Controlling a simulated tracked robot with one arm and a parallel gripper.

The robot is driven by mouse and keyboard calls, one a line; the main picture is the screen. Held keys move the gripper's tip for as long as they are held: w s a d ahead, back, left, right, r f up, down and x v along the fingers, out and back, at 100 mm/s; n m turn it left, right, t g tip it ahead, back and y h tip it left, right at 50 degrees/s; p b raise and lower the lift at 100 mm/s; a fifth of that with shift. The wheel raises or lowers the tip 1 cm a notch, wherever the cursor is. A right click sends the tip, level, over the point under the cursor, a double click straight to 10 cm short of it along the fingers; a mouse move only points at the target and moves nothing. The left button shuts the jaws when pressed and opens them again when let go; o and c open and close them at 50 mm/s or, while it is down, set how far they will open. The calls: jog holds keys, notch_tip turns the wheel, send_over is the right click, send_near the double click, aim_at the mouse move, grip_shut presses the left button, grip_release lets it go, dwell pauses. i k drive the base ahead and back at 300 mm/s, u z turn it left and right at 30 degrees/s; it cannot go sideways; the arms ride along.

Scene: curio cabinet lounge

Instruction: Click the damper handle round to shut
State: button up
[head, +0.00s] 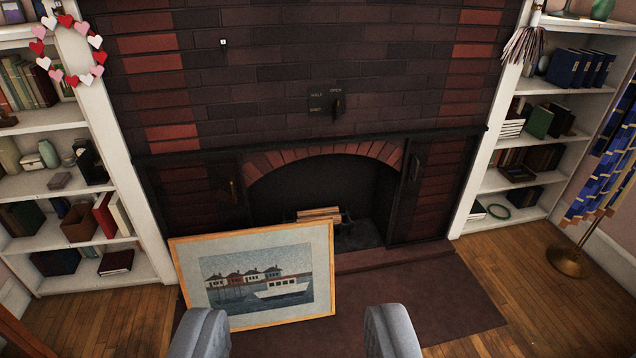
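The damper plate (320,101) is a small dark plate on the brick chimney breast above the fireplace arch. It carries small pale lettering that seems to read HALF, OPEN and SHUT. The dark damper handle (337,104) stands at the plate's right side, roughly upright, just below the OPEN word; its exact setting is hard to tell at this size. My gripper (297,326) shows at the bottom edge as two grey fingers spread wide apart. It is open, with nothing between the fingers, and well short of the handle.
A framed boat picture (250,275) leans in front of the firebox's left side, on the dark hearth (430,300). Logs (319,214) lie in the firebox. White bookshelves (130,180) flank the fireplace. A brass stand (570,262) stands at right. Wooden floor is clear at lower right.

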aim_at(336, 109)
jog(key=u, duration=0.05)
jog(key=i, duration=2.2)
jog(key=z, duration=0.35)
